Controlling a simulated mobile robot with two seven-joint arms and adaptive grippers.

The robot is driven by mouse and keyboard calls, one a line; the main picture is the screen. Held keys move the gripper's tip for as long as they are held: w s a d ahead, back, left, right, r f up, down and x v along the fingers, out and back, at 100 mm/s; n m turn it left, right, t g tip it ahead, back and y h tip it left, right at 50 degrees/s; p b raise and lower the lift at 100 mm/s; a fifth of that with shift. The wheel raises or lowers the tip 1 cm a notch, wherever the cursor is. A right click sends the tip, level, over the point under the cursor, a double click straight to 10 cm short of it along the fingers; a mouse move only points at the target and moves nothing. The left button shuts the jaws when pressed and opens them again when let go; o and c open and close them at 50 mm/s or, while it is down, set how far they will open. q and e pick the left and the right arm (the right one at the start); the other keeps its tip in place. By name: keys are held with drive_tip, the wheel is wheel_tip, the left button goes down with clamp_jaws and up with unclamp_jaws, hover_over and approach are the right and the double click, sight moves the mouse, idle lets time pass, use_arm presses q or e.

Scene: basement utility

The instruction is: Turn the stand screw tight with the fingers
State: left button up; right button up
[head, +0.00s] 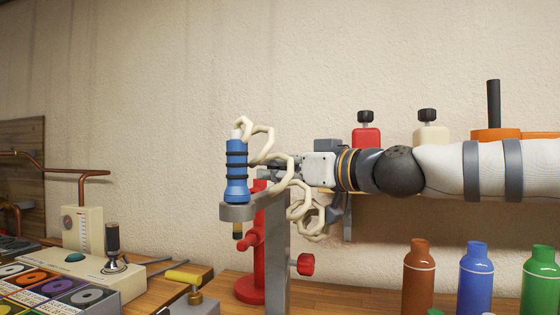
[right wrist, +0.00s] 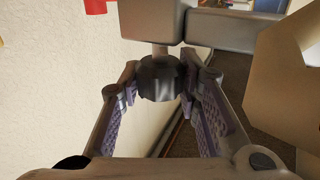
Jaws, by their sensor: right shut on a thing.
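A grey upright post (head: 277,250) stands on the bench, with an arm and ring at its left holding a blue tool (head: 236,172) with black bands. My right gripper (head: 283,168) reaches from the right to the top of the post, partly behind a cream link-like hose (head: 262,145). In the right wrist view, the right gripper (right wrist: 160,88) is shut on a dark ribbed screw knob (right wrist: 160,76), one finger on each side. The knob's pale shaft runs into a grey block (right wrist: 155,22). The knob is hidden in the head view. My left gripper is not in view.
A red stand (head: 250,289) is behind the post, and a red knob (head: 305,264) sits at its right. Brown (head: 418,275), blue (head: 474,280) and green (head: 540,282) bottles stand at the right. A cream gauge box (head: 82,230) and a valve (head: 189,281) are at the left.

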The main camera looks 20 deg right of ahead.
drive_tip(key=h, duration=0.1)
drive_tip(key=m+t+h+p, duration=0.1)
drive_tip(key=m+h, duration=0.1)
drive_tip(key=shift+s+a+r+t+h+p, duration=0.15)
drive_tip(key=shift+s+r+t+h+p, duration=0.15)
drive_tip(key=shift+r+h+p, duration=0.1)
drive_tip(key=shift+w+f+m+h, duration=0.15)
drive_tip(key=shift+m+h, duration=0.55)
drive_tip(key=m+h, duration=0.1)
drive_tip(key=h, duration=0.1)
drive_tip(key=m+h, duration=0.1)
drive_tip(key=shift+w+f+m+t+h, duration=0.15)
drive_tip(key=shift+f+m+t+h, duration=0.15)
drive_tip(key=shift+t+h, duration=0.1)
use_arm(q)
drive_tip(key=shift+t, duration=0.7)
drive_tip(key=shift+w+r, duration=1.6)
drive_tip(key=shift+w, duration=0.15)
use_arm(e)
drive_tip(key=shift+m+g+h, duration=0.3)
drive_tip(key=shift+m+h, duration=1.2)
drive_tip(key=shift+h, duration=1.1)
drive_tip(key=o, duration=1.2)
drive_tip(key=shift+c, duration=0.2)
